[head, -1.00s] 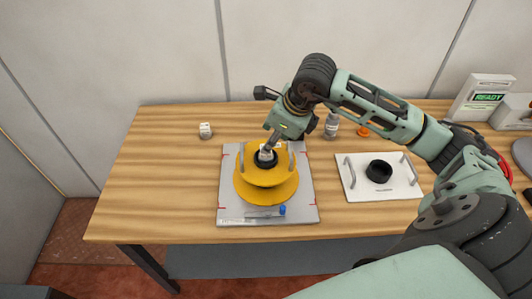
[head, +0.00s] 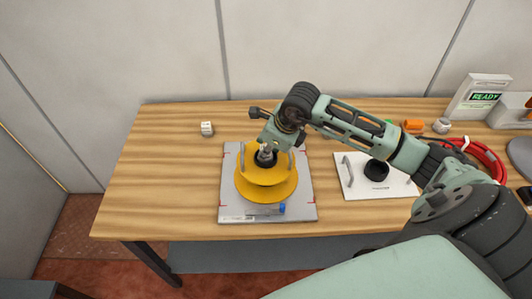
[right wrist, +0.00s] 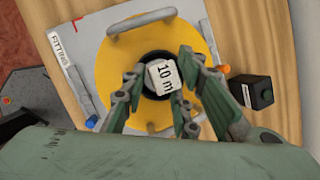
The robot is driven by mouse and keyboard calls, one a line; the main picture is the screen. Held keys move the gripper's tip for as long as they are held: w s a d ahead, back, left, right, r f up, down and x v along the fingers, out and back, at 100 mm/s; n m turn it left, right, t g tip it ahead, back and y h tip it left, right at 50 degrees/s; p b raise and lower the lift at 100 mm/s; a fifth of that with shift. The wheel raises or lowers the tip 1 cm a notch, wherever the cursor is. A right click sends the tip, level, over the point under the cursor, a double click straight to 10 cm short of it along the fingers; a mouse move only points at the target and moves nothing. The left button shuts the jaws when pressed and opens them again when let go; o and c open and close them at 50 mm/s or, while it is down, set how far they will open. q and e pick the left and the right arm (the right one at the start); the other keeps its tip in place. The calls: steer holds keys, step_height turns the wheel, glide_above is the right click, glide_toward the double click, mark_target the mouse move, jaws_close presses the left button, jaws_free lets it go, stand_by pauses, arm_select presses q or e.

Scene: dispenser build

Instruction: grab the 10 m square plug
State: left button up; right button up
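The white square plug marked "10 m" (right wrist: 163,77) sits at the dark hub of the yellow spool (right wrist: 197,75) in the right wrist view. In the head view the yellow spool (head: 266,190) stands on a grey fitting plate (head: 232,214), and the plug is mostly hidden by my gripper. My right gripper (right wrist: 162,68) has its fingers apart, one on each side of the plug. Its tips look close to the plug, but I cannot tell whether they touch. In the head view my right gripper (head: 265,150) points down into the hub. My left gripper is out of view.
A small white cube (head: 207,128) lies on the table at the back left. A white handled plate (head: 352,188) with a black ring (head: 376,171) is to the right. A blue piece (head: 282,208) lies at the grey plate's front. The table's left part is clear.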

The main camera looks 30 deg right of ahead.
jaws_close()
steer(key=shift+w+r, duration=0.1)
steer(key=shift+r, duration=0.05)
